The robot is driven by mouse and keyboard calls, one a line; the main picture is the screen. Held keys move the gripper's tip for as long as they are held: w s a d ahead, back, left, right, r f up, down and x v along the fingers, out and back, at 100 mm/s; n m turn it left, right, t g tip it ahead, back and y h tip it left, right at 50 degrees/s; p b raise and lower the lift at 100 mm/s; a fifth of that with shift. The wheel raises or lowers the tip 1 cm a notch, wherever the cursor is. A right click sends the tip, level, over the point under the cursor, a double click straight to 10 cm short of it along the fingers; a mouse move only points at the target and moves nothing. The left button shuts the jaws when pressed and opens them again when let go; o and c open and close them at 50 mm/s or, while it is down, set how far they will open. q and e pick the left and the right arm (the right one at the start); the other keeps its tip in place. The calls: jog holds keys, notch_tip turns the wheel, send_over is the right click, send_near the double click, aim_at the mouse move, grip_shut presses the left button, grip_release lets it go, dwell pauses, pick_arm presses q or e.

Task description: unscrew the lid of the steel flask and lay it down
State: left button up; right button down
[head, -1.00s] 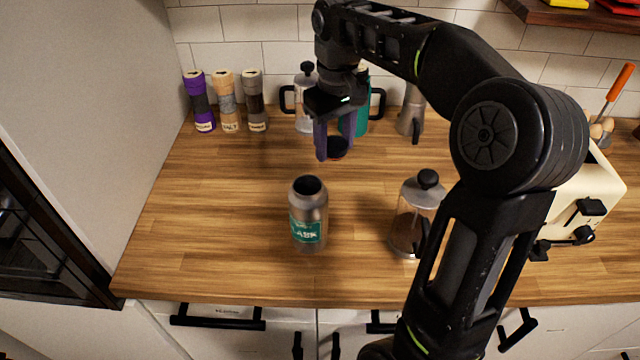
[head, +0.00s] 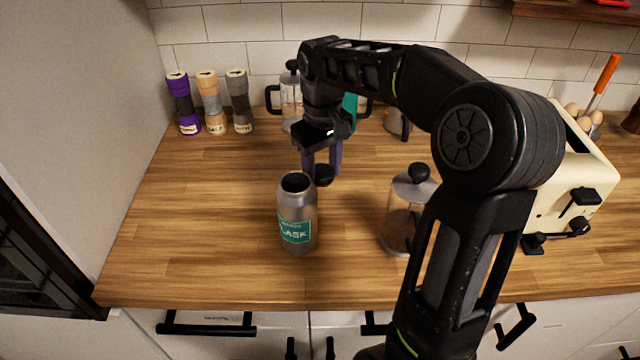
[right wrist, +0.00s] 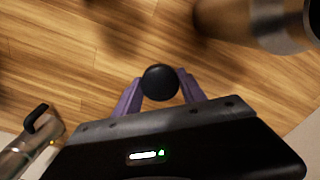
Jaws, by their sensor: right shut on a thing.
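The steel flask (head: 297,212) stands upright on the wooden counter with a green label. Its dark mouth is open, with no lid on it. My right gripper (head: 322,172) is shut on the black lid (head: 324,176), holding it behind and slightly right of the flask. In the right wrist view the round lid (right wrist: 160,82) sits between the purple fingers (right wrist: 160,92), and the blurred flask (right wrist: 285,25) is at the upper right. I cannot tell exactly how far the lid is above the counter. My left gripper is not in view.
A French press (head: 408,215) stands right of the flask, and a cream toaster (head: 570,185) is farther right. Several grinders (head: 210,105) line the back left, with more pots behind my gripper. The counter's left part (head: 190,220) is clear.

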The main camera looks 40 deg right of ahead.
aim_at(322, 197)
jog(key=shift+f, duration=0.5)
jog(key=shift+f, duration=0.1)
notch_tip(322, 197, down, 4)
jog(key=shift+r, duration=0.2)
jog(key=shift+f, duration=0.15)
jog(key=c, duration=0.7)
grip_release()
